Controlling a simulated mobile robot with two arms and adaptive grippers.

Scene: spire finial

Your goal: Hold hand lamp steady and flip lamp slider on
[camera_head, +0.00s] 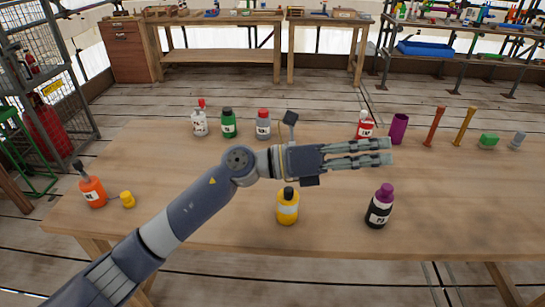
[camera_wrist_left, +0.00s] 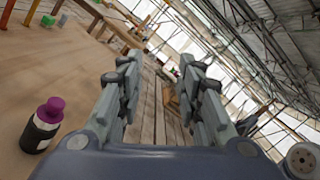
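My left gripper (camera_head: 386,152) reaches in from the left over the middle of the wooden table and points right. Its fingers are apart with nothing between them, as the left wrist view (camera_wrist_left: 163,75) also shows. My right gripper is in neither view. I cannot make out a hand lamp or its slider for certain. A small grey-blue item (camera_head: 519,140) stands at the table's far right, beside a green block (camera_head: 488,141); both are too small to identify. My left arm covers part of the table.
The wooden table (camera_head: 440,215) holds a yellow bottle (camera_head: 287,210), a purple-capped black bottle (camera_head: 379,207), an orange bottle (camera_head: 93,192), several bottles along the back, a purple cup (camera_head: 398,129), and red (camera_head: 434,127) and yellow (camera_head: 465,127) sticks. The table's right front is clear.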

